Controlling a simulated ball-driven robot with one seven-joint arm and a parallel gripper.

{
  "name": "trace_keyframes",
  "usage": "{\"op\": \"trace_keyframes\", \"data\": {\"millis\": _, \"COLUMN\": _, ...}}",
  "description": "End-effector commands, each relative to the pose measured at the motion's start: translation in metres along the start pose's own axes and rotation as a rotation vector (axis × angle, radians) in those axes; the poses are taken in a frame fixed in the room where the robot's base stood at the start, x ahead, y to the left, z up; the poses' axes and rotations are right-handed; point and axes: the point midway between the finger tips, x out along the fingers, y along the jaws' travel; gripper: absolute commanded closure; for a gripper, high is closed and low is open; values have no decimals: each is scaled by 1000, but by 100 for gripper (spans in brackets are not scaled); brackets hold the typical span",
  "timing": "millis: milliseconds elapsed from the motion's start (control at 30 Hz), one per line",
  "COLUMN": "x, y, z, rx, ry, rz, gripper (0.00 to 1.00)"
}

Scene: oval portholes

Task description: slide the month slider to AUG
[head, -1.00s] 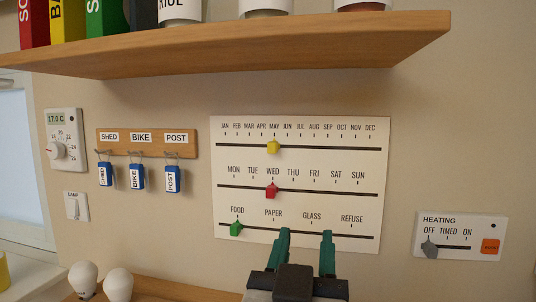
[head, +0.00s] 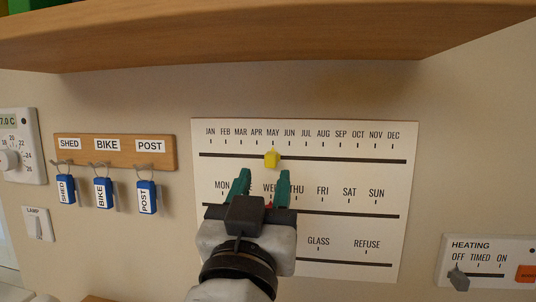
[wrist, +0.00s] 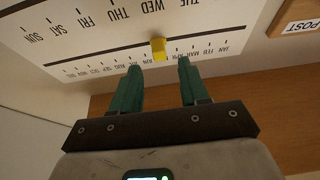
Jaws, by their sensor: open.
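The yellow month slider (head: 272,159) sits on the top track (head: 340,158) of the white wall board (head: 400,200), under MAY. The AUG label (head: 323,134) is further right along the same row. My gripper (head: 265,178) is open and empty, its two green fingers pointing up just below the yellow slider in the head view. In the wrist view the yellow slider (wrist: 158,48) shows ahead of the fingertips, between them. Contact with the slider cannot be made out. The red day slider is mostly hidden behind my gripper, and the green slider is hidden.
A wooden shelf (head: 260,35) juts out above the board. A key rack (head: 115,152) with blue tags hangs at left. A heating panel (head: 490,262) is at lower right.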

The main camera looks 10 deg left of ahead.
Motion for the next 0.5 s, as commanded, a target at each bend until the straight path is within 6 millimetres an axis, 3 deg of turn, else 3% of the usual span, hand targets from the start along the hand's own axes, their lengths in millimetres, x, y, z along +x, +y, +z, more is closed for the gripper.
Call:
{"op": "trace_keyframes", "data": {"millis": 200, "x": 34, "y": 0, "z": -2, "rx": 1, "ry": 0, "rz": 0, "gripper": 55}}
{"op": "trace_keyframes", "data": {"millis": 500, "x": 48, "y": 0, "z": 0, "rx": 0, "ry": 0, "rz": -1, "gripper": 55}}
